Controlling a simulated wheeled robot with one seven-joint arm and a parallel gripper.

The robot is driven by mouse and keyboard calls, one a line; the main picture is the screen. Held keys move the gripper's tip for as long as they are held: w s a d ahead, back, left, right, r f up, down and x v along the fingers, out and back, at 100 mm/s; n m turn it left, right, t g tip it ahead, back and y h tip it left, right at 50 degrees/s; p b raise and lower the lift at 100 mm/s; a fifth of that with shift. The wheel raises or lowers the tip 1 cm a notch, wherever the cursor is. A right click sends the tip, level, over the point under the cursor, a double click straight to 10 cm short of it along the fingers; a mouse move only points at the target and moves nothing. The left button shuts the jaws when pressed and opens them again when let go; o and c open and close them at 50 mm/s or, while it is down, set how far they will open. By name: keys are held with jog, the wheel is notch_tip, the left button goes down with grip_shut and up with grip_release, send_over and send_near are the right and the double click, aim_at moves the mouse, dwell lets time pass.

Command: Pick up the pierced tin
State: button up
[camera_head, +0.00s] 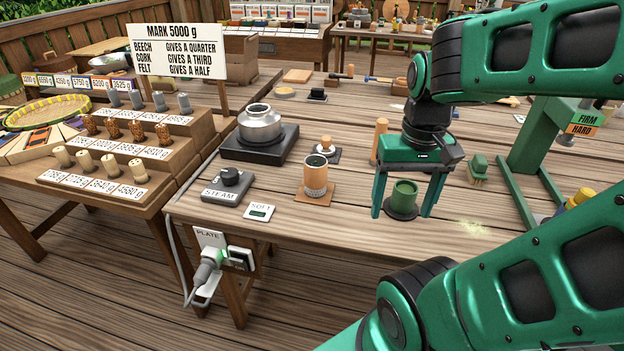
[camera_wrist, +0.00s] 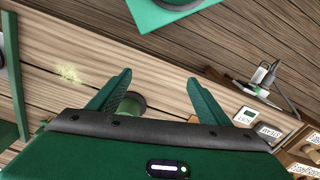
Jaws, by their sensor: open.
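A small green tin (camera_head: 405,193) stands upright on a round dark disc (camera_head: 401,212) near the front of the wooden table. Any holes in it are too small to make out, so I cannot be sure that it is the pierced tin. My gripper (camera_head: 402,214) is open above and around it, one finger on each side in the head view, with no clear contact. In the wrist view, the green tin (camera_wrist: 131,105) shows partly behind the left finger of my gripper (camera_wrist: 160,77); the gripper body hides the rest.
An orange-brown cup with a pale dotted band (camera_head: 316,176) stands on a mat to the left. A wooden cylinder (camera_head: 379,140) stands close behind my gripper. A green brush (camera_head: 478,168) and a green stand (camera_head: 535,140) are to the right. Pale green powder (camera_head: 475,228) lies nearby.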

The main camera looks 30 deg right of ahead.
jog(key=w+r+n, duration=0.2)
jog(key=w+n, duration=0.1)
jog(key=w, duration=1.1)
jog(key=n, duration=0.2)
send_near(315, 176)
notch_tip(315, 176, down, 2)
jog(key=w+d, duration=0.2)
jog(key=w, duration=0.1)
jog(key=shift+s+a+f, duration=0.1)
jog(key=shift+f, duration=2.55)
jog(key=shift+s+f, duration=0.1)
jog(key=shift+f, duration=2.55)
jog(key=c, duration=1.4)
